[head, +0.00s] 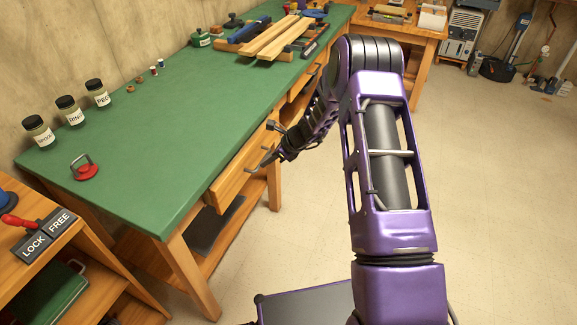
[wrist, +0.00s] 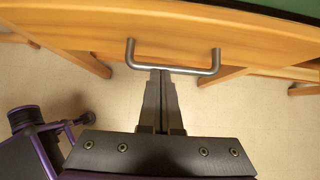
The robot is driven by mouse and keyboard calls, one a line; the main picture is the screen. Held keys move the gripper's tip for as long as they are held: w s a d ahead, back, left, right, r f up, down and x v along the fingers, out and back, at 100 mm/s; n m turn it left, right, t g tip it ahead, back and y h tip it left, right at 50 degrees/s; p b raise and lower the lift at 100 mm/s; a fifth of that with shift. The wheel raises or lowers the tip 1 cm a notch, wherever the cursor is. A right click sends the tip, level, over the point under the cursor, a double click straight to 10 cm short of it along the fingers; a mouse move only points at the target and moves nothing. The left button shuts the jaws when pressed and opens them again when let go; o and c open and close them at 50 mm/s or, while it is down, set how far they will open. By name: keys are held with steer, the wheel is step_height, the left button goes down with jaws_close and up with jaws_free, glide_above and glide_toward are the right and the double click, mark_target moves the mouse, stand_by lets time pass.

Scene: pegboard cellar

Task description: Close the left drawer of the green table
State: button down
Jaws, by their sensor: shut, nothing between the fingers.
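The green table (head: 150,130) runs along the wall on the left of the head view. Its left drawer (head: 232,178) has a wooden front that appears to stand out a little past the tabletop edge; its inside is not visible. In the wrist view the drawer front (wrist: 80,38) fills the top, with a grey metal bar handle (wrist: 205,71) on it. My gripper (head: 268,158) is at the drawer front. In the wrist view my gripper (wrist: 162,74) is shut and empty, its fingertips at the middle of the handle bar. I cannot tell whether they touch it.
Jars (head: 68,109), a red-based item (head: 86,170) and wooden boards (head: 270,38) lie on the tabletop. A wooden unit with LOCK and FREE labels (head: 48,234) stands at the lower left. The floor (head: 500,180) on the right is clear.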

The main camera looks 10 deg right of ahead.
mark_target(250, 159)
steer(key=shift+w+a, duration=0.7)
steer(key=shift+a, duration=0.35)
steer(key=shift+w+a, duration=0.65)
steer(key=shift+a, duration=0.35)
